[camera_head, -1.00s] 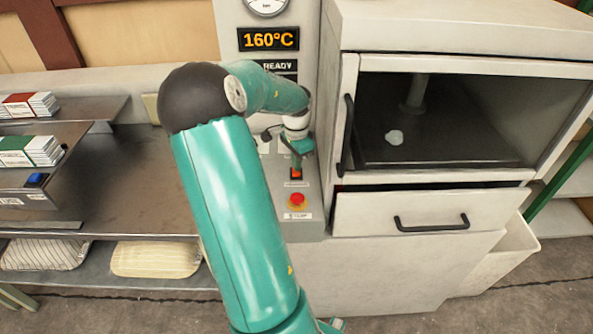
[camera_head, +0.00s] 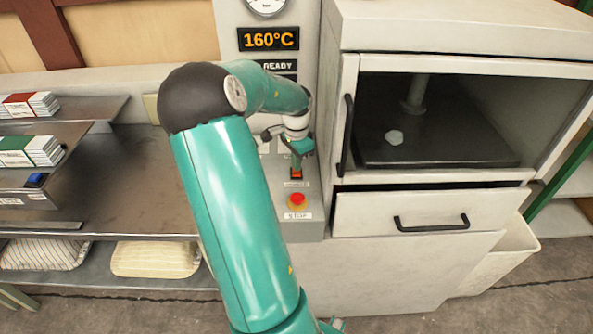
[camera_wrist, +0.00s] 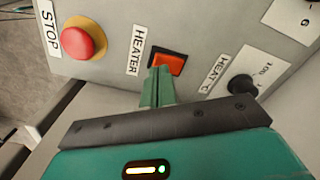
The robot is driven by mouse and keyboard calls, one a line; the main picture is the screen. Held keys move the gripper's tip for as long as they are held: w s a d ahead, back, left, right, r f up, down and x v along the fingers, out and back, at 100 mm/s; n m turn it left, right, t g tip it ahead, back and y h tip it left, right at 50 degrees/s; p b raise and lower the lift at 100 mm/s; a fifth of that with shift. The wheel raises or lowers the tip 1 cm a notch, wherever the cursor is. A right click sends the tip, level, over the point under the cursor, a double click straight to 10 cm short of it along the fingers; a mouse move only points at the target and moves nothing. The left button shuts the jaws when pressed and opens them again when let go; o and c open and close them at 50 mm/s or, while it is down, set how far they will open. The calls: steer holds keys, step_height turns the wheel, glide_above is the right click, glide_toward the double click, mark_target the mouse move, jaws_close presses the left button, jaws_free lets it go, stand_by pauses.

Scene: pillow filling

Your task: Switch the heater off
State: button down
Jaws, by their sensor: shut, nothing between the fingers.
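The heater switch (camera_wrist: 168,61) is an orange-red rocker in a black frame, next to the HEATER label (camera_wrist: 136,50) in the wrist view. In the head view the switch (camera_head: 296,173) shows just below my gripper. My gripper (camera_wrist: 158,72) is shut and empty, with its fingertips at the near edge of the switch in the wrist view. I cannot tell whether they touch it. The display (camera_head: 268,39) reads 160°C, with a READY sign (camera_head: 274,67) under it.
A red STOP button (camera_wrist: 85,37) on a yellow base sits beside the switch. A black HEAT °C knob (camera_wrist: 242,86) is on its other side. To the right stand an open cabinet (camera_head: 433,179) and a partly open drawer (camera_head: 420,212). A metal shelf (camera_head: 120,185) is at left.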

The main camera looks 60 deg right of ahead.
mark_target(296, 173)
steer(key=shift+f, duration=0.95)
stand_by(0.7)
steer(key=shift+r, duration=3.5)
steer(key=w+a+r+n+t, duration=0.1)
steer(key=w+a+r+n, duration=0.25)
steer(key=a, duration=0.45)
steer(key=w+a+r+n+t, duration=0.1)
steer(key=w+a+r+n, duration=0.25)
steer(key=a, duration=0.55)
steer(key=w+a+r+n+t, duration=0.15)
steer(key=w+a+n, duration=0.25)
steer(key=a, duration=0.4)
steer(key=s+a+r+n+t, duration=0.1)
steer(key=a+n, duration=0.5)
steer(key=a, duration=0.6)
steer(key=s+a+r+n+t, duration=0.1)
steer(key=s+a+r+n, duration=0.3)
steer(key=a, duration=0.8)
steer(key=s+n, duration=0.2)
steer(key=n, duration=0.1)
steer(key=shift+n, duration=0.3)
